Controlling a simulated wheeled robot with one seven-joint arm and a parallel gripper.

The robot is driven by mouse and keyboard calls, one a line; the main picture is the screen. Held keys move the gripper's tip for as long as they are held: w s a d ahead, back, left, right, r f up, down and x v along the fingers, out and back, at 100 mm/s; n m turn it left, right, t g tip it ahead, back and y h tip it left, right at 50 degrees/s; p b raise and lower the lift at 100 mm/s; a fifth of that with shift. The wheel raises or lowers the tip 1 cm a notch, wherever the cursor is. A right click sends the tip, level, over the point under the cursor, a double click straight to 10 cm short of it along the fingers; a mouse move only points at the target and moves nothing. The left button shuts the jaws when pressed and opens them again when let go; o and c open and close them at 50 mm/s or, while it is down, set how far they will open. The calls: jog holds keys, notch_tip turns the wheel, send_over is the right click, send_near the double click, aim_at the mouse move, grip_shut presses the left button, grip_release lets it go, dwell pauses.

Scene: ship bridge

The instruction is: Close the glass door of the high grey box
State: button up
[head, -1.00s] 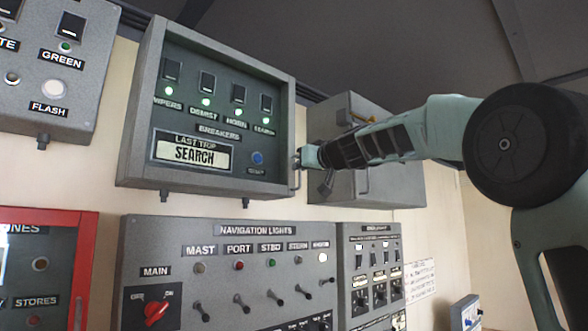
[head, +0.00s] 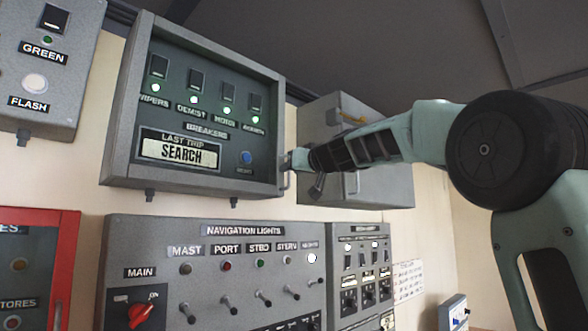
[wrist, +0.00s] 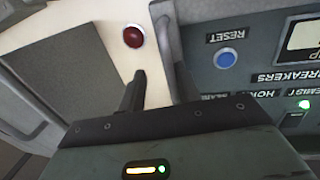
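The high grey box (head: 118,150) hangs on the wall at upper left in the head view, its lit breaker panel facing me. Its glass door is hard to make out; the framed front looks flat against the box, and I cannot tell whether a small gap is left. A grey bar handle (head: 285,182) is on the front's right edge; it also shows in the wrist view (wrist: 164,38). My gripper (head: 290,160) is at this right edge, by the handle. In the wrist view its dark fingers (wrist: 160,88) are apart, with the handle close to the right finger; contact is unclear.
A second grey box (head: 375,185) with a lever is behind my gripper, to the right. The navigation lights panel (head: 160,235) is below. A red-framed box (head: 68,240) is at lower left, another grey panel (head: 75,75) at upper left.

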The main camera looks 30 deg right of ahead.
jog(key=s+b, duration=0.6)
jog(key=s, duration=1.1)
jog(key=shift+s+d, duration=0.2)
